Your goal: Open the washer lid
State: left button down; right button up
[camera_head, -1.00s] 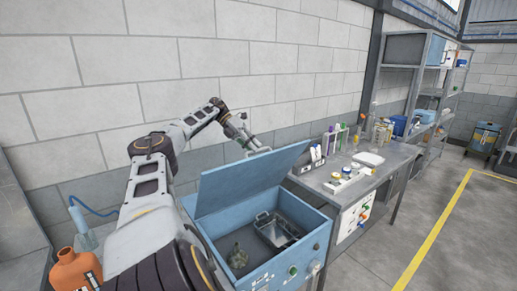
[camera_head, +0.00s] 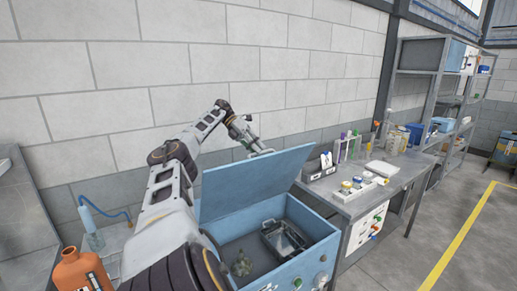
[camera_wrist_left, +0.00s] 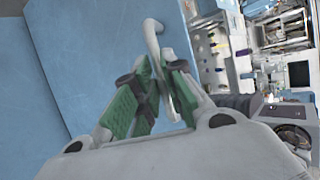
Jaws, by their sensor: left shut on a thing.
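The washer (camera_head: 312,262) is a blue box at the lower middle of the head view, with knobs on its front. Its blue lid (camera_head: 250,183) stands raised and tilted, and the inside of the tub shows. My left arm reaches behind the lid, with the left gripper (camera_head: 258,147) at the lid's upper edge. In the left wrist view, the green-padded fingers of the left gripper (camera_wrist_left: 155,95) are shut on the pale lid handle (camera_wrist_left: 152,38), beside the blue lid surface (camera_wrist_left: 95,60). My right gripper is not in view.
Inside the washer are a metal basket (camera_head: 284,240) and a greenish lumpy part (camera_head: 241,264). A metal bench (camera_head: 362,203) with bottles and small containers stands to the right. An orange bottle (camera_head: 80,270) is at lower left. A block wall (camera_head: 200,70) rises behind the arm.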

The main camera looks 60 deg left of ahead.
pick_arm(q)
jog(key=shift+s+a+f, duration=0.1)
jog(key=shift+f, duration=0.6)
jog(key=c, duration=1.7)
grip_release()
jog(key=shift+a, duration=0.1)
jog(key=shift+c, duration=0.2)
jog(key=shift+o, duration=1.3)
jog(key=shift+a+f, duration=0.2)
jog(key=shift+a, duration=0.2)
jog(key=shift+r, duration=0.15)
jog(key=shift+d+r, duration=0.1)
jog(key=shift+d, duration=0.05)
jog(key=shift+r, duration=0.1)
